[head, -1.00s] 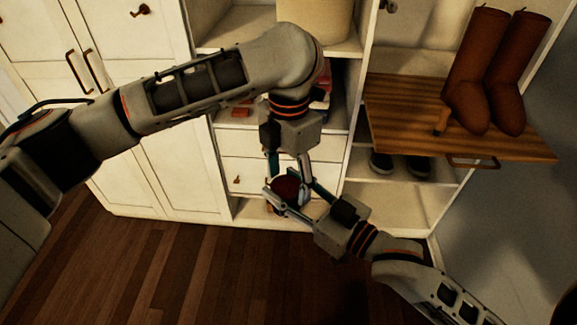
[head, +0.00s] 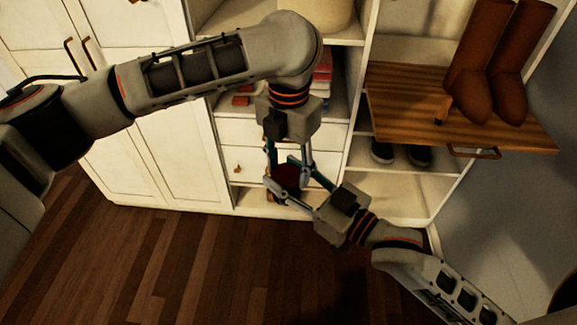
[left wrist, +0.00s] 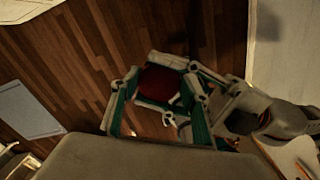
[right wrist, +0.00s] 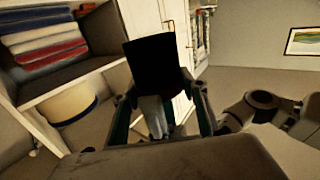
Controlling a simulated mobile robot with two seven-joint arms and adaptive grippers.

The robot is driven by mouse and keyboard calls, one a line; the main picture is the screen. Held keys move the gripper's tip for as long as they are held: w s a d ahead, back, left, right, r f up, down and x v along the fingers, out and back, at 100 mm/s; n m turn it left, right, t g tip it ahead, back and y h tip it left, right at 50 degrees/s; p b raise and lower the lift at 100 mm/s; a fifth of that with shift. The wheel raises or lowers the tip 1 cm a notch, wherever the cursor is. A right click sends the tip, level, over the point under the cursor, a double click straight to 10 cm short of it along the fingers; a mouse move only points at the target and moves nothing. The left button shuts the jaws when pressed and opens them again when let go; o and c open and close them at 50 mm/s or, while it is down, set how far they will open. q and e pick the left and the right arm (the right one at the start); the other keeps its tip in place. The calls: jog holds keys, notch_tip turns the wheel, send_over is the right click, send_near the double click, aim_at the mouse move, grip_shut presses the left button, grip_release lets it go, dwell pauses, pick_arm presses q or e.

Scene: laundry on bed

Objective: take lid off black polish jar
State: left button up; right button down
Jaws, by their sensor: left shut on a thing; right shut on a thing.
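A rounded dark red thing (head: 288,176), perhaps the jar or its lid, sits between my two grippers in the head view. My left gripper (head: 287,168) reaches down to it from above, shut on it. My right gripper (head: 282,186) reaches in from the lower right, also shut on it. The left wrist view shows its red face (left wrist: 160,82) framed by fingers. In the right wrist view a black block (right wrist: 153,65) stands between the fingers; I cannot tell if it is the jar's side. The seam between lid and jar is hidden.
White cabinets and shelves (head: 405,195) stand behind the grippers. Brown boots (head: 500,75) stand on a wooden board (head: 420,108) at right, with dark shoes (head: 400,153) below. The wooden floor (head: 150,265) in front is clear.

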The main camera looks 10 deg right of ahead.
pick_arm(q)
jog(key=shift+s+d, duration=0.15)
jog(key=shift+s, duration=0.1)
jog(key=o, duration=1.2)
jog(key=shift+w, duration=0.1)
jog(key=shift+w+r, duration=0.1)
jog(key=shift+r, duration=2.2)
jog(key=shift+c, duration=0.3)
jog(key=r+m, duration=0.3)
jog(key=shift+a, duration=0.3)
jog(key=shift+f, duration=3.8)
